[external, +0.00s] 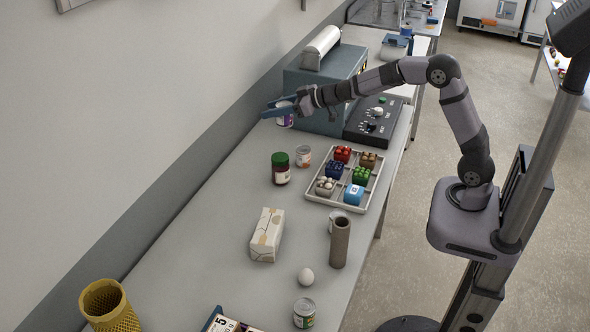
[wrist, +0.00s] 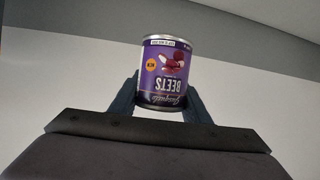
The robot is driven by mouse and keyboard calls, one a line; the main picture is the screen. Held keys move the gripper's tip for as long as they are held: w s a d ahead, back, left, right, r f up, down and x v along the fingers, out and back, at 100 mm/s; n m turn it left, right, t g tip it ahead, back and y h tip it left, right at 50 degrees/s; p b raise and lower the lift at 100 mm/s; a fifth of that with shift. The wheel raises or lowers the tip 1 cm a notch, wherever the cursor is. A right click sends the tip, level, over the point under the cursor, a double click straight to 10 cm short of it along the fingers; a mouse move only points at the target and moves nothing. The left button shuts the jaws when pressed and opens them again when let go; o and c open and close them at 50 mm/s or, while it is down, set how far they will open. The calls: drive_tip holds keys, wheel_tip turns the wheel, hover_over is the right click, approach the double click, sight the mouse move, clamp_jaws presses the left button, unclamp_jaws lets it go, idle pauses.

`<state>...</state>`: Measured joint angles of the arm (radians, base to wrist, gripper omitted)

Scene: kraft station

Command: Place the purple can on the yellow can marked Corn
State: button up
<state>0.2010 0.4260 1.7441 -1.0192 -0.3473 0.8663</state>
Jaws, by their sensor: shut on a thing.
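The purple can (wrist: 165,78), labelled Beets, is between the fingers of my gripper (wrist: 162,95) in the wrist view, its label upside down there. In the external view my gripper (external: 278,106) is shut on the purple can (external: 286,121) near the wall, left of the teal machine. I cannot read Corn on any can. A small can with a green and yellowish label (external: 304,313) stands at the near end of the bench. Another small can with a reddish label (external: 303,157) stands mid-bench, and a can (external: 334,220) is partly hidden behind a brown tube.
A dark red jar with a green lid (external: 281,168), a tray of coloured blocks (external: 316,194), a carton (external: 267,234), a brown tube (external: 340,243) and an egg (external: 306,277) stand on the bench. A yellow mesh basket (external: 109,307) is at the near left. Bare bench lies left of the jar.

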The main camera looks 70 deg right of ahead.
drive_tip(key=s+a+f+n+g+y+p, duration=0.1)
drive_tip(key=s+a+f+n+g+y, duration=0.35)
drive_tip(key=s+a, duration=0.8)
drive_tip(key=s+a+f+n+g+y, duration=0.1)
drive_tip(key=s+a+n+g+y, duration=0.7)
drive_tip(key=s, duration=0.7)
wheel_tip(320, 180, down, 10)
drive_tip(key=n+t+h, duration=0.1)
drive_tip(key=t, duration=0.1)
drive_tip(key=shift+a+p, duration=0.4)
drive_tip(key=shift+a, duration=0.05)
drive_tip(key=shift+s+f, duration=0.1)
drive_tip(key=shift+f, duration=0.1)
drive_tip(key=o, duration=1.1)
drive_tip(key=shift+o, duration=0.2)
drive_tip(key=shift+r, duration=0.1)
